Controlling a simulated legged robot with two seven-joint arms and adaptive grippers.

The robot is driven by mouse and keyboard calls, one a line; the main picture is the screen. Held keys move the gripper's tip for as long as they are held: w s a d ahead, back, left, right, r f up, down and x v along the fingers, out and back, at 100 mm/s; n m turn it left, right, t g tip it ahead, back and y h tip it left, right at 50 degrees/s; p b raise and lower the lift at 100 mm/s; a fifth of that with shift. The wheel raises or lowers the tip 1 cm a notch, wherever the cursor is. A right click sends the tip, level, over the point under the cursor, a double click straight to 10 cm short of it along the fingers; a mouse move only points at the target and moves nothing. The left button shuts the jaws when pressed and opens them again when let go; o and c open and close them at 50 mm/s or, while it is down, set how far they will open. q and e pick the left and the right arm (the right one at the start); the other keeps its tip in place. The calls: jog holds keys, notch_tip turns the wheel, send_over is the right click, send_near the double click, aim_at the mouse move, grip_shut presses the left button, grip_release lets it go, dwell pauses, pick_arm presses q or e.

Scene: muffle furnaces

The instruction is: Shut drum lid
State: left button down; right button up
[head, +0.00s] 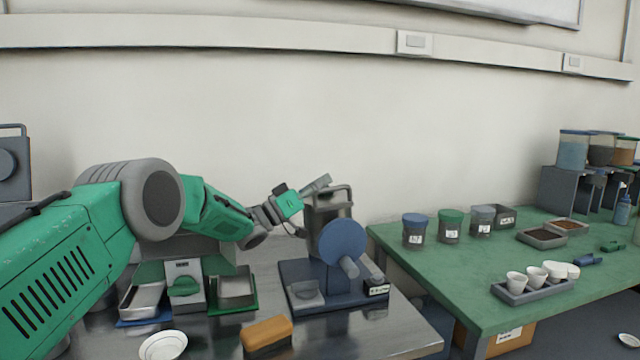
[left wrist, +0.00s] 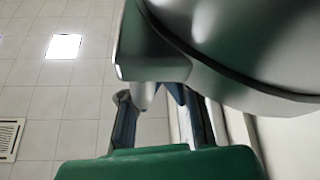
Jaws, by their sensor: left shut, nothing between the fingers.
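The grey metal drum (head: 325,224) stands upright on a dark blue base (head: 318,305), with a round blue disc (head: 343,242) on its front. A grey looped handle (head: 343,188) shows at its top. Whether the lid is open or shut is unclear. My left gripper (head: 320,184) is at the drum's upper left, its grey fingers pointing up and right beside the handle, shut and empty. In the left wrist view a large, shiny curved metal part (left wrist: 230,45) fills the upper right, partly hiding the fingers (left wrist: 155,97). Contact cannot be told. My right gripper is not in view.
Left of the drum are a grey device with a green front (head: 184,287) and metal trays (head: 237,287). An orange-topped block (head: 266,333) and a white dish (head: 163,345) lie in front.

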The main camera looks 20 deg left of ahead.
pick_arm(q)
jog(key=shift+s+d+f, duration=0.1)
jog(key=shift+d+f, duration=0.05)
jog(key=shift+f, duration=0.1)
jog(key=shift+s+d, duration=0.1)
jog(key=shift+d, duration=0.15)
jog(key=shift+d+f, duration=0.2)
jog(key=shift+d, duration=0.45)
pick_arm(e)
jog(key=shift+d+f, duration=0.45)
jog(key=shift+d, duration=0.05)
pick_arm(q)
jog(key=shift+a, duration=0.15)
jog(key=shift+a+f, duration=0.1)
jog(key=shift+a, duration=0.1)
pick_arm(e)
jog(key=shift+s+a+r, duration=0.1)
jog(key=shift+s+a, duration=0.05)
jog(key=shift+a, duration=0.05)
